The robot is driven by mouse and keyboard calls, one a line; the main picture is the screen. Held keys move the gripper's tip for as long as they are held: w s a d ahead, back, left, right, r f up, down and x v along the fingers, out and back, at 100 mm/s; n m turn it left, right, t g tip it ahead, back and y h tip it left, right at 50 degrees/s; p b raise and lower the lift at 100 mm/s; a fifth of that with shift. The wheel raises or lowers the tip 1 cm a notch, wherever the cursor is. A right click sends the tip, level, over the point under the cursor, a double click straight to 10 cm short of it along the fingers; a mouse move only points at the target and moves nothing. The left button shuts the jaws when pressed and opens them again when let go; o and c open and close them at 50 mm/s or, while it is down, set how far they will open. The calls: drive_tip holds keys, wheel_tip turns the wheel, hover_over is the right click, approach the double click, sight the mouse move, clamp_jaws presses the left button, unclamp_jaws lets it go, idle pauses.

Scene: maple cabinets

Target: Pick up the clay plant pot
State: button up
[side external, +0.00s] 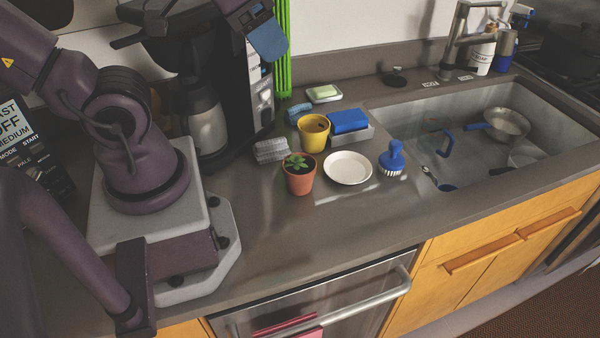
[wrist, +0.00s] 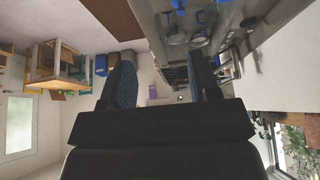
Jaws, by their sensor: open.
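The clay plant pot (side external: 300,184) is terracotta and holds a small green plant. It stands upright on the grey counter in the side external view, left of the white plate. My gripper (wrist: 160,78) is open in the wrist view, with nothing between its two blue-padded fingers. In the side external view, part of it shows at the top edge, high above the counter, and the rest is cut off. It is well above and apart from the pot. The wrist view faces the room, and I do not make out the pot there.
A yellow pot (side external: 313,133) stands close behind the clay pot, with a grey sponge (side external: 271,150) to its left. A white plate (side external: 348,167), blue brush (side external: 392,158) and blue sponge (side external: 348,121) are nearby. The coffee maker (side external: 262,100) stands behind left. The front counter is clear.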

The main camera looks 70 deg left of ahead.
idle(0.3)
drive_tip(key=o, duration=0.8)
drive_tip(key=w+d+f+m+g+y, duration=0.2)
drive_tip(key=w+f+m+g+y, duration=0.2)
drive_tip(key=f, duration=0.4)
drive_tip(key=w+d+f+m+g+y, duration=0.3)
drive_tip(key=f+m+g+y, duration=0.15)
drive_tip(key=f, duration=0.25)
drive_tip(key=m+y, duration=0.6)
approach(303, 180)
wheel_tip(303, 180, up, 5)
drive_tip(key=s, duration=0.2)
drive_tip(key=f+m+t+y, duration=0.1)
drive_tip(key=f, duration=0.1)
drive_tip(key=f+m+t+y, duration=0.1)
drive_tip(key=f+m+t, duration=0.1)
drive_tip(key=f, duration=0.1)
drive_tip(key=s+d+f+m+t+y, duration=0.1)
drive_tip(key=f+m+t, duration=0.1)
drive_tip(key=shift+d+f, duration=0.1)
drive_tip(key=shift+f, duration=0.2)
drive_tip(key=a, duration=0.4)
drive_tip(key=w+a, duration=0.1)
drive_tip(key=a, duration=0.7)
drive_tip(key=shift+w+a+f, duration=0.15)
drive_tip(key=shift+w+a, duration=0.05)
drive_tip(key=shift+a, duration=0.2)
